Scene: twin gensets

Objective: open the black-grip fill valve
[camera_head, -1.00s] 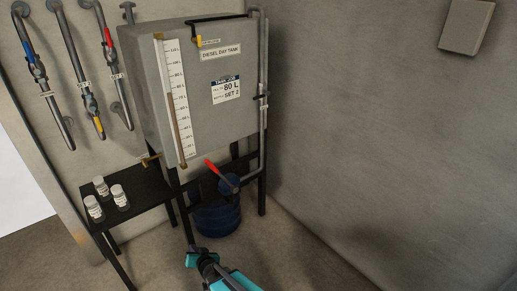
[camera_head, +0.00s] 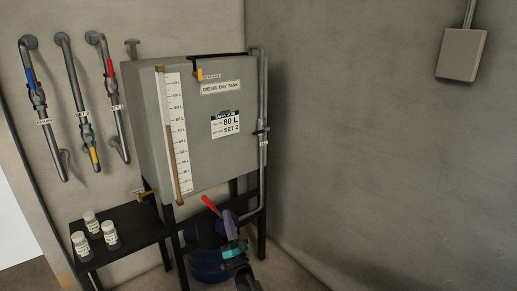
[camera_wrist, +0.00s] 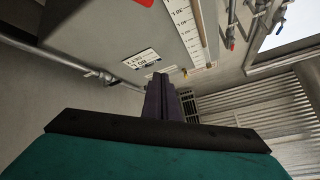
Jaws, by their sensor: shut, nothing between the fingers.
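The fill valve with a small black grip (camera_head: 262,131) sits on the grey vertical pipe at the right side of the diesel day tank (camera_head: 215,150). My gripper (camera_head: 230,213) is shut and empty, below and left of the valve, in front of the tank's lower edge and clear of the black grip. In the wrist view the shut purple fingers (camera_wrist: 160,85) point toward the tank (camera_wrist: 95,22), which appears turned over. A pipe (camera_wrist: 60,65) runs at left there; I cannot make out the black grip on it.
A red lever (camera_head: 209,202) stands close to my fingertips, above a blue bucket (camera_head: 207,265). A yellow grip (camera_head: 199,74) is on the tank's upper front. A shelf (camera_head: 140,240) with 3 white-capped jars is at left. The right wall is bare apart from a grey box (camera_head: 461,54).

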